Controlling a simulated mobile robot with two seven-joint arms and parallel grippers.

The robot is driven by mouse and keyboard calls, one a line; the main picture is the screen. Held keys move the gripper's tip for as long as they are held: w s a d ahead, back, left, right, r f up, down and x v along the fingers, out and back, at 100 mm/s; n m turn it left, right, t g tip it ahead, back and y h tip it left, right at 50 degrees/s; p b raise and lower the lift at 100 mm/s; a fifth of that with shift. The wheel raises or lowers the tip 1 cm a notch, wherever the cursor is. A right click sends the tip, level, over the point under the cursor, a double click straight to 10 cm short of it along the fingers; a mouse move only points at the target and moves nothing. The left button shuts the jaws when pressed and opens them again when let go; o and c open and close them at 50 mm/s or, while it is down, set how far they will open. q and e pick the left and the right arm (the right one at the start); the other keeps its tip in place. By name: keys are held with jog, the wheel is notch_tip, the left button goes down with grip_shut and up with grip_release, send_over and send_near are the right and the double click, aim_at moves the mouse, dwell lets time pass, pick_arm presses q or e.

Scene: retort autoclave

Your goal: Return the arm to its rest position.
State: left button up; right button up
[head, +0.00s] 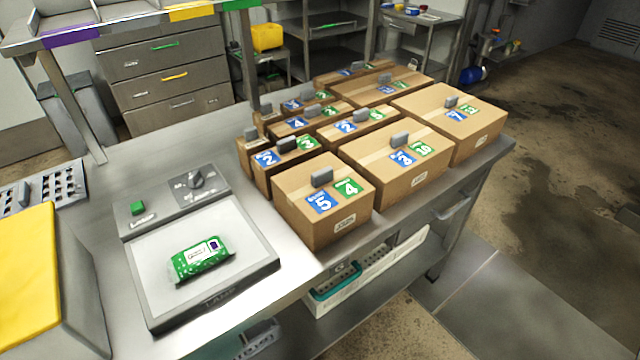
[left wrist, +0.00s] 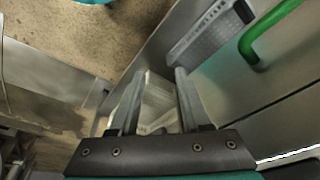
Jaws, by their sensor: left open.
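My left gripper (left wrist: 159,76) shows in the left wrist view, with its two fingers apart and nothing held between them. Behind the gap between the fingers is a pale, box-like shape that I cannot identify. No part of either arm shows in the head view, and my right gripper is in neither view.
A green handle (left wrist: 272,30) and grey perforated part (left wrist: 208,36) show near my gripper.

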pick_arm(q)
jog(key=s+f+g, duration=0.1)
jog(key=s+f, duration=0.2)
jog(key=f, duration=0.6)
jog(key=s+f, duration=0.3)
jog(key=f, duration=0.5)
jog(key=s+a+f+g, duration=0.1)
jog(key=s+a+f, duration=0.2)
jog(key=s+f, duration=0.6)
jog(key=s, duration=0.3)
jog(key=shift+s, duration=0.2)
